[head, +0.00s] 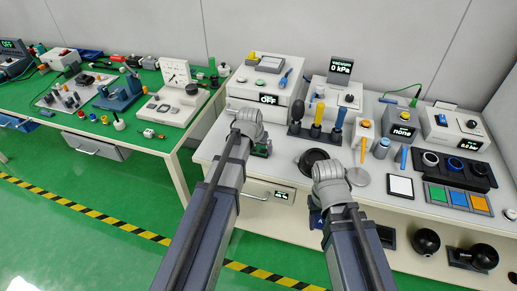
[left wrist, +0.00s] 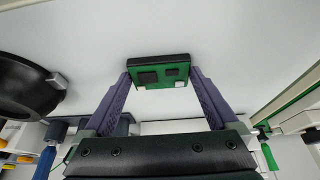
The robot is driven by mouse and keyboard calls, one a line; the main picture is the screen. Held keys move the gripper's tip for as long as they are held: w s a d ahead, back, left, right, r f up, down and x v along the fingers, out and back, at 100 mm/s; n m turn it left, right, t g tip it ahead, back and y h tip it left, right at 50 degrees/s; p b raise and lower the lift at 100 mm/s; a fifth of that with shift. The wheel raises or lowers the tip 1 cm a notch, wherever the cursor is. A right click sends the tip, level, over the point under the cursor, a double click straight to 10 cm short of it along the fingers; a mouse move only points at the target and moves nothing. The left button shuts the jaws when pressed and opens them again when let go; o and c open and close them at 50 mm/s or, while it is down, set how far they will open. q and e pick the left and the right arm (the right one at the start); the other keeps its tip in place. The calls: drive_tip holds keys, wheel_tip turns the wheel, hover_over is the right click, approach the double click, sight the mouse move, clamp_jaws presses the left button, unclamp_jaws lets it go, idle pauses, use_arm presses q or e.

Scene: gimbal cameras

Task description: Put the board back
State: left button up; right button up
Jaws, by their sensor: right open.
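The board (left wrist: 160,73) is a small green circuit board with dark chips and a black edge. In the left wrist view it sits between the tips of my left gripper's purple fingers (left wrist: 160,80), which touch it on both sides. In the head view a green bit of the board (head: 262,151) shows just beside my left gripper (head: 258,146), low over the white bench near its front left. My right gripper (head: 325,200) is at the bench's front edge, right of the black round dish; its fingers are mostly hidden by my arm.
The black dish (head: 313,158) lies between my grippers; it also shows in the left wrist view (left wrist: 25,85). Behind stand a white box marked OFF (head: 268,85) and a rack of coloured-handled tools (head: 316,132). A white pad (head: 400,187) and coloured tray (head: 459,198) lie right.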

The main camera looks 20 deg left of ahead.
use_arm(q)
drive_tip(key=shift+o, duration=0.4)
drive_tip(key=shift+r, duration=0.1)
drive_tip(key=shift+r+p, duration=0.25)
drive_tip(key=shift+p, duration=0.2)
drive_tip(key=p+v, duration=1.1)
drive_tip(key=v, duration=0.1)
drive_tip(key=s+d+f+m+g, duration=0.1)
drive_tip(key=s+d+g, duration=0.1)
drive_tip(key=s+d, duration=0.4)
drive_tip(key=s+d+f+m+g+y, duration=0.1)
drive_tip(key=s+d+m+g, duration=0.1)
drive_tip(key=s+d, duration=0.5)
drive_tip(key=s+g, duration=0.1)
drive_tip(key=s, duration=0.4)
drive_tip(key=shift+s+d+y, duration=0.2)
drive_tip(key=shift+d+y, duration=0.05)
drive_tip(key=shift+y, duration=0.05)
